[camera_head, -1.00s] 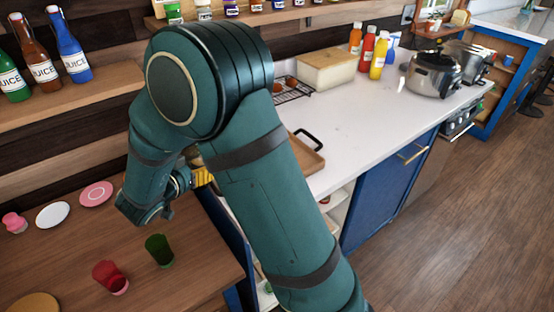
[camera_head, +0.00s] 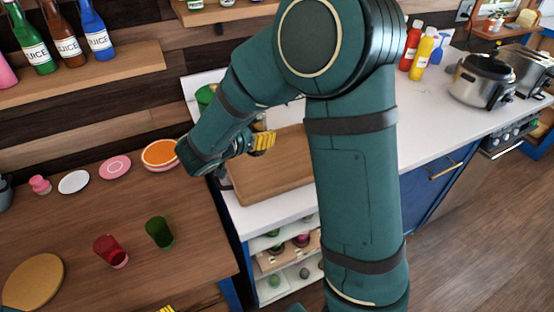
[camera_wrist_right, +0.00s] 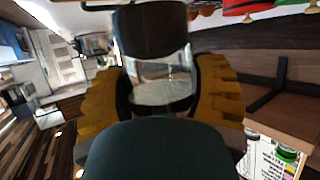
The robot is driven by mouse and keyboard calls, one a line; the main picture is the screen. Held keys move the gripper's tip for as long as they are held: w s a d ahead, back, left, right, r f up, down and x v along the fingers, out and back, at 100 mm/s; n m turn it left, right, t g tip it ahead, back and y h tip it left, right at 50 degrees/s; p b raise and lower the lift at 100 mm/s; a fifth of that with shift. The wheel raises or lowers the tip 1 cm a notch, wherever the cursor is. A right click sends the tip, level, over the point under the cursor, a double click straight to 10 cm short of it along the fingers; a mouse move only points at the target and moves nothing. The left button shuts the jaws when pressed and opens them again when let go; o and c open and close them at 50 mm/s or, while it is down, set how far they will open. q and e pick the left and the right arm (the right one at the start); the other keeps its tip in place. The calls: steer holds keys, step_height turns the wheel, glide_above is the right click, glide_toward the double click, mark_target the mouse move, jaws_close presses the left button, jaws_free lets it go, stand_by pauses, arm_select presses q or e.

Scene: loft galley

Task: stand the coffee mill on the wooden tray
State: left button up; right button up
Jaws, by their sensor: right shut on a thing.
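The wooden tray (camera_head: 262,184) lies on the white counter, partly hidden behind my right arm. My right gripper (camera_head: 263,141), with yellow fingers, is above the tray's far left part in the head view. In the right wrist view, my right gripper (camera_wrist_right: 165,90) is shut on the coffee mill (camera_wrist_right: 160,75), which has a dark top part and a clear glass-like part. The mill is not clearly visible in the head view, and I cannot tell whether it is upright. A small yellow tip of my left gripper (camera_head: 168,309) shows at the bottom edge; its opening is hidden.
On the wooden table at left are a red cup (camera_head: 110,251), a green cup (camera_head: 159,232), a round board (camera_head: 33,282), plates and an orange-filled bowl (camera_head: 160,155). Sauce bottles (camera_head: 422,54) and a steel cooker (camera_head: 482,80) stand farther right on the counter.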

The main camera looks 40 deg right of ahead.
mark_target(257, 152)
step_height(257, 152, down, 5)
steer(key=shift+r+b, duration=0.1)
steer(key=shift+b, duration=0.7)
steer(key=shift+f, duration=0.9)
step_height(257, 152, down, 3)
steer(key=shift+w+f+b, duration=0.1)
steer(key=shift+b, duration=0.65)
steer(key=o, duration=1.3)
steer(key=shift+o, duration=0.2)
